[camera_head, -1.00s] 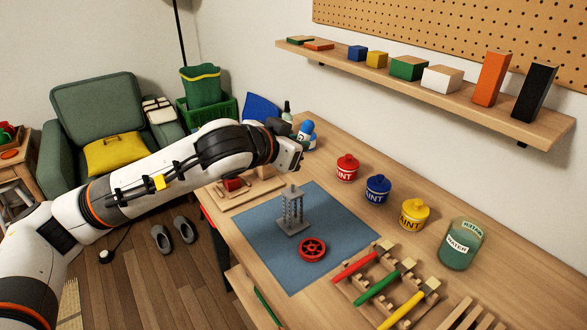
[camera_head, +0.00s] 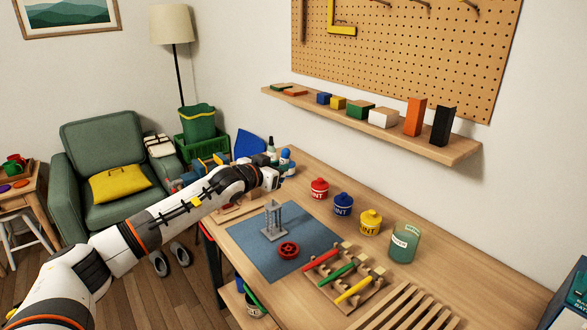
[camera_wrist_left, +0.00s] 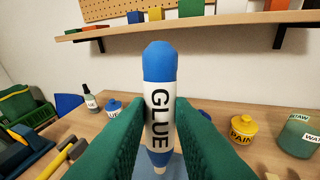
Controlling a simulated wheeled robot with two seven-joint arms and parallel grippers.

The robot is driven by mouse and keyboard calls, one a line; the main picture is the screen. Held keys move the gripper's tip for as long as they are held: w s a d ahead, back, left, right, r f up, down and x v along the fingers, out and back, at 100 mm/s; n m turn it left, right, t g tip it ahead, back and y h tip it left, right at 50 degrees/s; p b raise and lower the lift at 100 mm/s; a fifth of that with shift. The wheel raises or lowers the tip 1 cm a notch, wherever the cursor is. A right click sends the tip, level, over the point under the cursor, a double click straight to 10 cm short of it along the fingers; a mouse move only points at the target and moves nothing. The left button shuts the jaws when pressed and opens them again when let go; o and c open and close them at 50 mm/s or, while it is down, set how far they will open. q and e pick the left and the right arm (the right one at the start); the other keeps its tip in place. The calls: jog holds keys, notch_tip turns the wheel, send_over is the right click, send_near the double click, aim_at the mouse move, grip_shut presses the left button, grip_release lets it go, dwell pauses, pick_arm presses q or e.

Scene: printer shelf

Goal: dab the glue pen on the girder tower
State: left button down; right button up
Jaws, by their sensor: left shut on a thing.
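The grey girder tower (camera_head: 269,224) stands upright on the blue mat (camera_head: 320,236) in the head view, with a red wheel (camera_head: 288,250) lying beside it. My left gripper (camera_head: 278,178) is above the far side of the table, beyond the tower and apart from it. In the left wrist view its green fingers are shut on the glue pen (camera_wrist_left: 158,95). The pen is white with a blue top and GLUE lettering. It is upright, with its narrow tip pointing down. The tower is not visible in the wrist view. My right gripper is not in view.
Red (camera_head: 319,189), blue (camera_head: 343,204) and yellow (camera_head: 369,223) paint pots and a green water jar (camera_head: 404,242) line the table's wall side. A wooden rack (camera_head: 330,284) holds coloured pens in front. A wall shelf (camera_head: 400,138) with blocks hangs above.

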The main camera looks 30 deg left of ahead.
pick_arm(q)
notch_tip(320, 180, down, 6)
jog(key=b, duration=0.2)
jog(key=shift+w, duration=0.15)
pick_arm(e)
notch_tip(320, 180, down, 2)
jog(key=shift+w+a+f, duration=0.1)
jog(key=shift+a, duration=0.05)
pick_arm(q)
jog(key=shift+a, duration=0.1)
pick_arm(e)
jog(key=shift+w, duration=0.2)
pick_arm(q)
jog(key=shift+f+b, duration=0.25)
jog(key=shift+b, duration=0.1)
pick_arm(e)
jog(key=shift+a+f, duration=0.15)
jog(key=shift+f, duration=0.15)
pick_arm(q)
jog(key=shift+f+b, duration=0.4)
jog(key=shift+b, duration=0.05)
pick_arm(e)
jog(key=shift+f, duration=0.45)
pick_arm(q)
jog(key=shift+f, duration=0.1)
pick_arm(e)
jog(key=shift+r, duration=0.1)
